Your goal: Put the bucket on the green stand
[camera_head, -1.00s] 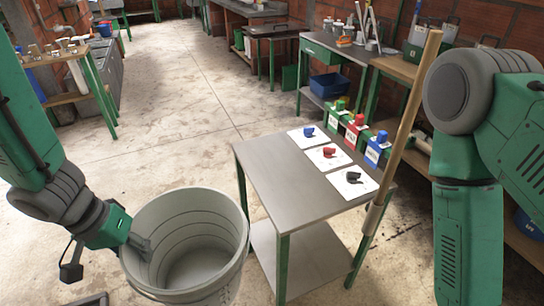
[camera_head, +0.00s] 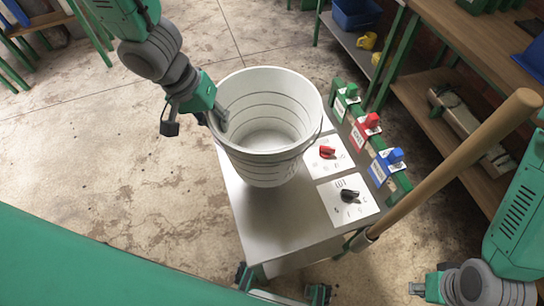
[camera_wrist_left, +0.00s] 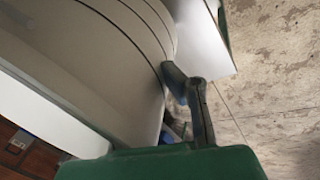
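The white ribbed bucket (camera_head: 266,125) is upright, over the far part of the grey-topped, green-legged stand (camera_head: 275,220) in the head view. I cannot tell whether its base touches the top. My left gripper (camera_head: 214,118) is shut on the bucket's left rim, one finger inside the wall. In the left wrist view the bucket wall (camera_wrist_left: 125,65) fills the upper left, beside the gripper finger (camera_wrist_left: 200,110). My right gripper (camera_head: 416,288) is low at the right, apart from the bucket and partly seen; its fingers are unclear.
Cards with a red knob (camera_head: 327,152) and a black knob (camera_head: 350,196) lie right of the bucket. Green, red and blue labelled blocks (camera_head: 366,130) line the stand's right edge. A wooden pole (camera_head: 455,160) leans at the right. Floor at left is clear.

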